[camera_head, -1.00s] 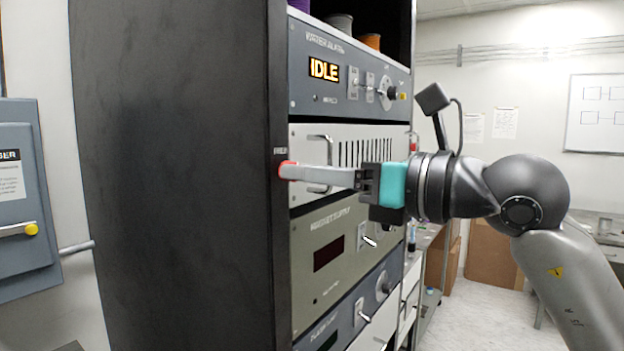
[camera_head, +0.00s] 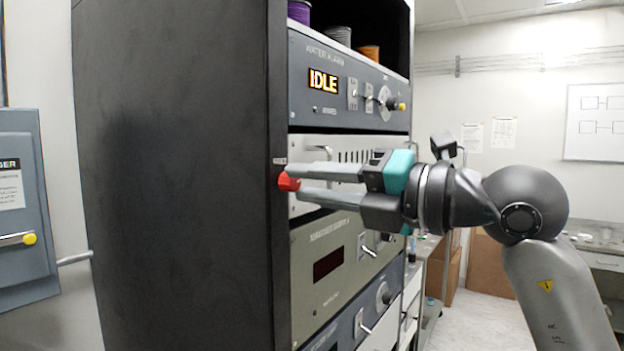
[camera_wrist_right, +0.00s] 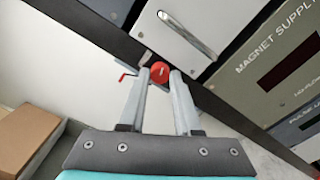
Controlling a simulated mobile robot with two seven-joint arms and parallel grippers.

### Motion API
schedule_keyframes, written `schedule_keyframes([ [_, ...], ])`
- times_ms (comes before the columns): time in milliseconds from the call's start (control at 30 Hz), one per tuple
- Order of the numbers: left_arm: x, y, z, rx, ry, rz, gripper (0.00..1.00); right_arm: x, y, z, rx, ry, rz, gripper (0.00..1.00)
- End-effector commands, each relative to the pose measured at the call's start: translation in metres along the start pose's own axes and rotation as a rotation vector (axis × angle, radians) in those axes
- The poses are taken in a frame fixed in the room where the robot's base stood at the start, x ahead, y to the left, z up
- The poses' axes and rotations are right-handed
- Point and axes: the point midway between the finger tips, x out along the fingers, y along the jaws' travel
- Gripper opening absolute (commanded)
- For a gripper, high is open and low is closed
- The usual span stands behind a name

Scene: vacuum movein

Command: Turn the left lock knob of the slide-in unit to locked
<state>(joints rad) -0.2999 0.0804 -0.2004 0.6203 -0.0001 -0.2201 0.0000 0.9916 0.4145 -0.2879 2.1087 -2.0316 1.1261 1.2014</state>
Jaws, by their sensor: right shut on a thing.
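The left lock knob (camera_head: 287,183) is red and sits at the left front edge of the white slotted slide-in unit (camera_head: 307,145). My right gripper (camera_head: 296,180) reaches in from the right with its fingers one above the other and is shut on this knob. In the right wrist view, the round red knob (camera_wrist_right: 160,71) lies between the tips of the two fingers (camera_wrist_right: 161,78), and a pale mark shows on its face. The finger pads partly cover the knob's sides. My left gripper is not in view.
Above the unit is a panel with an IDLE display (camera_head: 323,81); below it is the magnet supply panel (camera_head: 330,235). The dark rack side (camera_head: 180,180) stands left of the knob. In the wrist view, the unit's metal handle (camera_wrist_right: 187,34) is close to the fingers.

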Motion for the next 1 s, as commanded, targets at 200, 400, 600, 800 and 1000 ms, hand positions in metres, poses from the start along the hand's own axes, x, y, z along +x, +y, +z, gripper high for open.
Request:
schedule_keyframes([
  [200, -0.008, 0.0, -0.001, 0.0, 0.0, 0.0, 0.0, 0.0, 0.001, 0.0, 0.166, 0.002, -0.001, 0.0],
  [400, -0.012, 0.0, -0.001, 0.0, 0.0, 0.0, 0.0, 0.0, 0.0, 0.0, 0.27, 0.001, -0.001, 0.0],
  [600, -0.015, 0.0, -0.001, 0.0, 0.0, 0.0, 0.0, 0.0, 0.0, 0.0, 0.326, 0.001, -0.001, 0.0],
  [800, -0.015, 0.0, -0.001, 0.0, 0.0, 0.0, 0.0, 0.0, 0.0, -0.001, 0.344, 0.001, 0.0, 0.0],
  [1000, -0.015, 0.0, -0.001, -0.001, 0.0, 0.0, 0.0, 0.0, 0.0, -0.001, 0.345, 0.001, 0.0, 0.0],
])
